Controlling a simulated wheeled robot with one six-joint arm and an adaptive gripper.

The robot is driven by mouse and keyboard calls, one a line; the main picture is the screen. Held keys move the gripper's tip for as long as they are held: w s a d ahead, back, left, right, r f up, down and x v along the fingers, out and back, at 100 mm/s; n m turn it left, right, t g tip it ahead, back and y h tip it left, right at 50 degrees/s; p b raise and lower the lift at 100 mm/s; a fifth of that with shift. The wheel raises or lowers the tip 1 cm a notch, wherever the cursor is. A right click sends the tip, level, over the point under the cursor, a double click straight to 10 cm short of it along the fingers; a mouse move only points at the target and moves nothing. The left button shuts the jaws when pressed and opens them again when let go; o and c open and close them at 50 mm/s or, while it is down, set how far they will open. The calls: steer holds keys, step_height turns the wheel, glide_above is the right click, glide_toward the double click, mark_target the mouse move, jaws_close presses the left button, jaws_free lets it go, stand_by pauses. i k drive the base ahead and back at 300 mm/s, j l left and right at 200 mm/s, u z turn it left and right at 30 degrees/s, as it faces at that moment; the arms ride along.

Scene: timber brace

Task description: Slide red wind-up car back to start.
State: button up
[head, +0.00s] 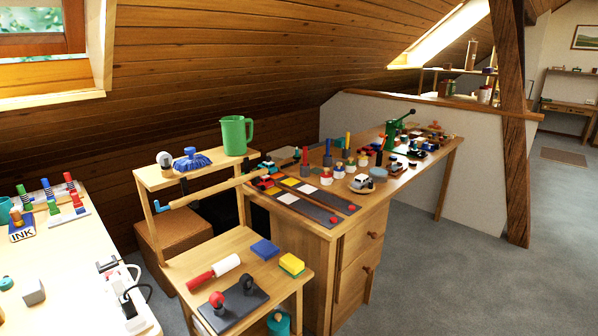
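Two dark track strips (322,212) lie side by side on the wooden desk (318,230), with yellow and white patches and a small red spot near each near-right end. A small red shape (264,184) sits at the far-left end of the strips; it may be the red wind-up car, but it is too small to tell. A blue toy vehicle (267,166) stands just behind that end. My gripper is not in view.
Stamps, pots and a green press (399,130) crowd the desk behind the strips. A wooden stand (225,258) at the front holds a green jug (236,135), a roller and sponges. A pole with a blue end (205,192) slants toward the desk. Grey floor is clear at right.

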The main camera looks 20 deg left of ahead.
mark_target(265, 182)
steer(key=i+l+u, duration=0.15)
steer(key=i, duration=0.75)
steer(key=i+u, duration=0.25)
steer(key=u, duration=0.15)
steer(key=i+u, duration=0.35)
steer(key=i+l+u, duration=0.1)
steer(key=u, duration=0.3)
steer(key=i+u, duration=0.35)
steer(key=i+l+u, duration=0.3)
steer(key=k+j, duration=0.1)
